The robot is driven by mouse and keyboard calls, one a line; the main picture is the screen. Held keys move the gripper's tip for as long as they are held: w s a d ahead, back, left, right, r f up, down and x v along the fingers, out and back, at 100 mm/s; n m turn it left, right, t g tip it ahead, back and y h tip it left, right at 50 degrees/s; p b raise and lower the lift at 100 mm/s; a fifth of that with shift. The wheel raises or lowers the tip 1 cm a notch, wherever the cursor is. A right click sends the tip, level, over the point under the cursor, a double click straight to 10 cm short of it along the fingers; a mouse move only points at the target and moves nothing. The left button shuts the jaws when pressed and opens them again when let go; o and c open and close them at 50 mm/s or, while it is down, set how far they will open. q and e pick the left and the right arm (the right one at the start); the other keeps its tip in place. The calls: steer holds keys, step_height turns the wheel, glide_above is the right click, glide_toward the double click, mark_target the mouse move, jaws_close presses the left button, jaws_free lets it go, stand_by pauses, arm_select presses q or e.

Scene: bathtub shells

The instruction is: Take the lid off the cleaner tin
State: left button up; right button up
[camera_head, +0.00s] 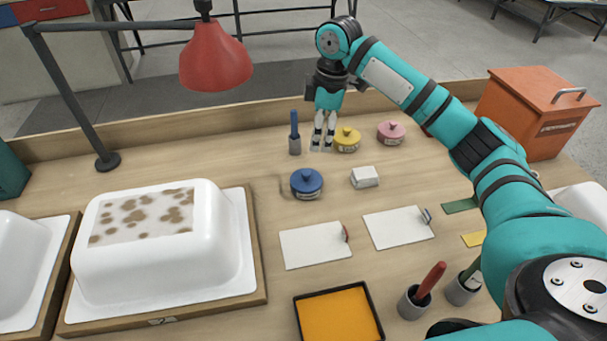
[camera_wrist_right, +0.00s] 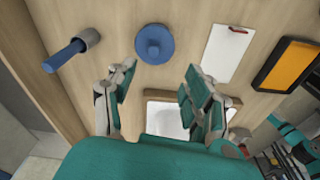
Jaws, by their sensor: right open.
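Three lidded tins stand on the bench: a blue tin (camera_head: 307,183), a yellow tin (camera_head: 346,139) and a pink tin (camera_head: 391,132). Their labels are too small to read, so I cannot tell which one holds cleaner. Each has its lid on, with a knob on top. My right gripper (camera_head: 321,147) points down, open and empty, behind the blue tin and left of the yellow one. In the right wrist view the blue tin (camera_wrist_right: 155,43) shows just beyond the gap between the open fingers (camera_wrist_right: 160,70), apart from them. My left gripper is not in view.
A blue-handled tool stands in a cup (camera_head: 295,145) close left of the gripper. A white block (camera_head: 365,177), white cards (camera_head: 315,245) and an orange tray (camera_head: 338,314) lie nearer. A spotted white tub shell (camera_head: 220,250) is at left, under a red lamp (camera_head: 215,58).

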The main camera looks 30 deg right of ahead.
glide_above(307, 172)
steer(key=s+d, duration=0.1)
steer(key=s, duration=0.1)
step_height(307, 172, down, 7)
steer(key=shift+w+d, duration=0.1)
steer(key=shift+w, duration=0.05)
steer(key=shift+f, duration=0.6)
steer(key=f, duration=0.1)
steer(key=w+a+f, duration=0.1)
steer(key=f, duration=0.1)
steer(key=f+p, duration=0.1)
steer(key=f, duration=0.1)
steer(key=shift+w+a, duration=0.2)
steer(key=shift+w, duration=0.05)
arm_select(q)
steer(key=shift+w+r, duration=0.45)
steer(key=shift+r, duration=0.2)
arm_select(e)
jaws_close()
